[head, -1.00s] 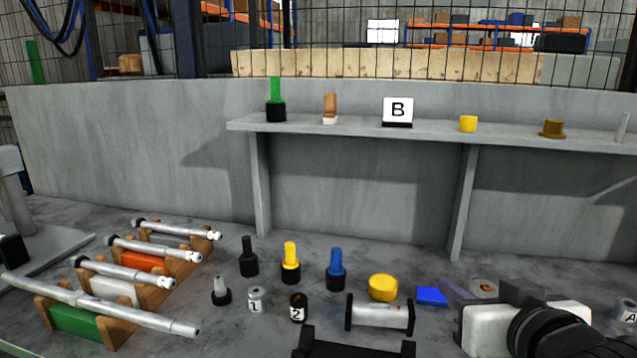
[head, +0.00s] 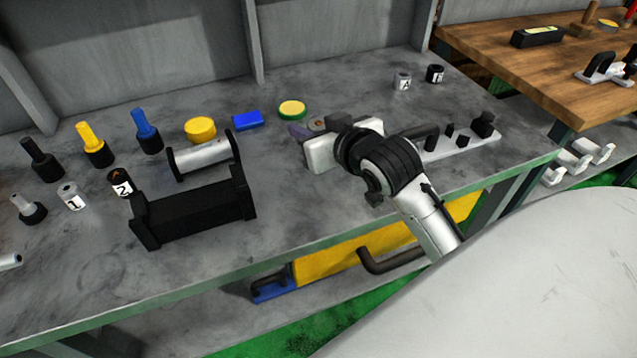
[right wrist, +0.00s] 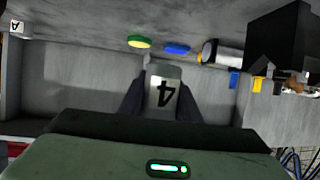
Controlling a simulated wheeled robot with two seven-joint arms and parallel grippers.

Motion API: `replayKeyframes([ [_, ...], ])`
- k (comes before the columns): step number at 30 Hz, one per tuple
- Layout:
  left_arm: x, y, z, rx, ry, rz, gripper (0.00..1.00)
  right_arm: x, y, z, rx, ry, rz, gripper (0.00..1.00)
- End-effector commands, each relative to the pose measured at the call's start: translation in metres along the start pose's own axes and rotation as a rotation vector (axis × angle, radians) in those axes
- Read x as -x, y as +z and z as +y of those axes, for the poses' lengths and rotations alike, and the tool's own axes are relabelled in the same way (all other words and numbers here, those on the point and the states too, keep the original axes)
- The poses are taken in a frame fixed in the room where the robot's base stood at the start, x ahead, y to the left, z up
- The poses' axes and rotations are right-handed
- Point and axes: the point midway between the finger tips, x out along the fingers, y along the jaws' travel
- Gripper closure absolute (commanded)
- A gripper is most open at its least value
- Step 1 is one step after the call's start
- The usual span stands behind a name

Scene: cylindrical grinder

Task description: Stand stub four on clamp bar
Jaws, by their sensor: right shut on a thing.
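Stub four (right wrist: 163,92), a pale cylinder marked 4, is between the dark fingers of my right gripper (right wrist: 162,100) in the right wrist view. A pale plate with black blocks and a handle (head: 484,143) lies right of the gripper, perhaps the clamp bar; I cannot be sure. My left gripper is not in view.
Left of the gripper are a green-and-yellow disc (head: 291,109), blue block (head: 247,120), yellow cylinder (head: 201,129), grey roller (head: 203,158) and black cradle (head: 192,215). Stub 1 (head: 71,197) and stub 2 (head: 120,183) stand farther left. Two labelled stubs (head: 403,81) (head: 435,73) stand behind right.

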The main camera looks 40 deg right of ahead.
Motion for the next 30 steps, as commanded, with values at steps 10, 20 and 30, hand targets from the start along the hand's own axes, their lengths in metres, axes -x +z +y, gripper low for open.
replayKeyframes([
  [10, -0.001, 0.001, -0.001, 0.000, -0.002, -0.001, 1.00, -0.002, 0.002, 0.001, 0.000, 0.000, 0.006, 1.00],
  [20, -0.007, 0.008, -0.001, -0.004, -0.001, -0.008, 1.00, -0.019, 0.044, 0.001, 0.000, 0.000, 0.006, 1.00],
  [30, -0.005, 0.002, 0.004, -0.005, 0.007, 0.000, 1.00, -0.034, 0.081, 0.001, -0.001, -0.001, 0.002, 1.00],
])
